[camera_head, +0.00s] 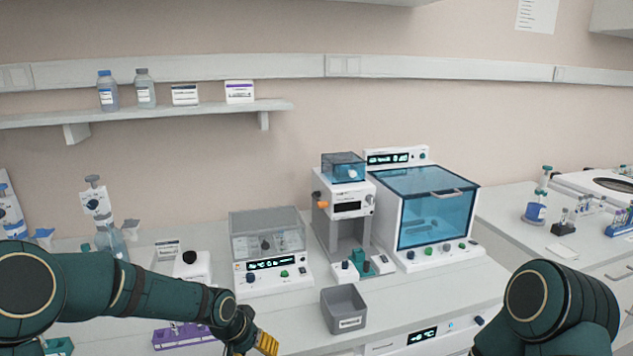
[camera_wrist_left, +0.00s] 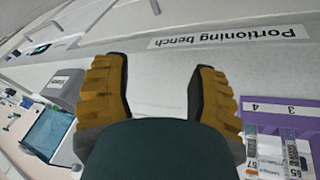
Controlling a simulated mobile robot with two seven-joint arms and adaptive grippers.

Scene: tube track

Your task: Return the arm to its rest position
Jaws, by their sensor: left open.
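My left arm comes in from the left of the head view. The bench front with a "Portioning bench" label (camera_wrist_left: 230,37) lies beyond the fingertips. My right arm shows at the lower right of the head view as a dark green link; its gripper is out of the picture.
A grey bin (camera_head: 344,310) stands right of my left gripper. A purple rack (camera_head: 185,335) lies partly behind my left forearm. Behind are a lidded device (camera_head: 268,250), a press-like device (camera_head: 345,215) and a blue-windowed cabinet (camera_head: 425,215). A shelf (camera_head: 160,113) holds bottles and boxes.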

